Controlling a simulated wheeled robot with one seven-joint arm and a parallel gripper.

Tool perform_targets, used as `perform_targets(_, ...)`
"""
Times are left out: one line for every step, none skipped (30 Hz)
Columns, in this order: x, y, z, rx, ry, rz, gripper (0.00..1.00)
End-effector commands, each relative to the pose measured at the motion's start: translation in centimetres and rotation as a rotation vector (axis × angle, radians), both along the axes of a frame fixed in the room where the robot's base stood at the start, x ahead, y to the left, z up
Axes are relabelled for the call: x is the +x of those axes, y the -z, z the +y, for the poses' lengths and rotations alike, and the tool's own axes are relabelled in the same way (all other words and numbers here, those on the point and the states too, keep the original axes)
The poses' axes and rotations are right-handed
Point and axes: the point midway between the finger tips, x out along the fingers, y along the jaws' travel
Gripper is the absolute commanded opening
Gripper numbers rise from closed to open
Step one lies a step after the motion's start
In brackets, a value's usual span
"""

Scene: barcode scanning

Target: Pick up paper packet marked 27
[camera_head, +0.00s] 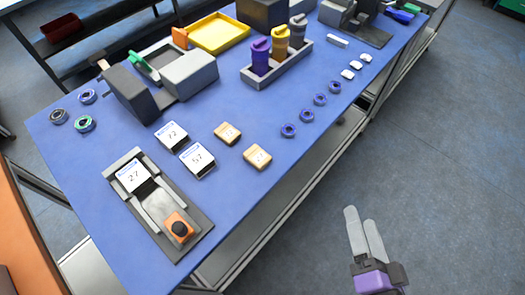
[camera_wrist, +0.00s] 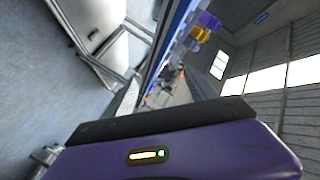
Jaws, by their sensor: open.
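A dark box with a white label reading 27 (camera_head: 132,176) lies on a grey stand (camera_head: 172,212) at the table's left end. Two tan paper packets lie mid-table near the front edge. The nearer tan packet (camera_head: 257,157) has a small number I cannot read surely. The farther tan packet (camera_head: 227,133) has a number too small to read. My gripper (camera_head: 361,216) is open and empty, over the floor, right of the table and well apart from the packets. The wrist view shows my purple housing (camera_wrist: 180,152) but no packet.
Boxes labelled 72 (camera_head: 172,136) and 57 (camera_head: 197,160) lie beside the tan packets. Blue rings (camera_head: 289,130) line the front edge. A holder (camera_head: 277,67) carries purple, yellow and grey bottles. An orange-and-black button (camera_head: 179,228) sits on the stand's near end. The floor around my gripper is clear.

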Motion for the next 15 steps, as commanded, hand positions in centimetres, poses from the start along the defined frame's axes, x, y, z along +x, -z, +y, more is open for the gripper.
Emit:
perform_targets(2.1,-0.9,0.6,0.118,-0.001,0.013,0.66)
perform_targets(3.1,-0.9,1.1,0.201,-0.003,0.031,0.66)
perform_targets(4.4,-0.9,1.8,0.316,-0.004,0.062,0.66)
perform_targets(5.4,-1.0,2.4,0.406,-0.006,0.089,0.66)
perform_targets(6.4,-1.1,3.0,0.500,-0.007,0.119,0.66)
perform_targets(7.5,-1.2,4.0,0.623,-0.010,0.164,0.66)
perform_targets(8.2,-1.3,4.7,0.712,-0.011,0.200,0.66)
perform_targets(8.9,-1.3,5.4,0.798,-0.011,0.240,0.66)
perform_targets(9.7,-1.5,6.3,0.912,-0.010,0.293,0.66)
perform_targets(10.2,-1.5,7.1,0.995,-0.007,0.337,0.66)
perform_targets(10.6,-1.6,7.8,1.076,-0.004,0.384,0.66)
perform_targets(11.0,-1.8,8.8,1.180,0.003,0.449,0.66)
perform_targets(11.3,-1.8,9.5,1.255,0.011,0.499,0.66)
perform_targets(11.5,-1.9,10.2,1.327,0.021,0.551,0.66)
perform_targets(11.6,-2.1,11.1,1.416,0.036,0.621,0.66)
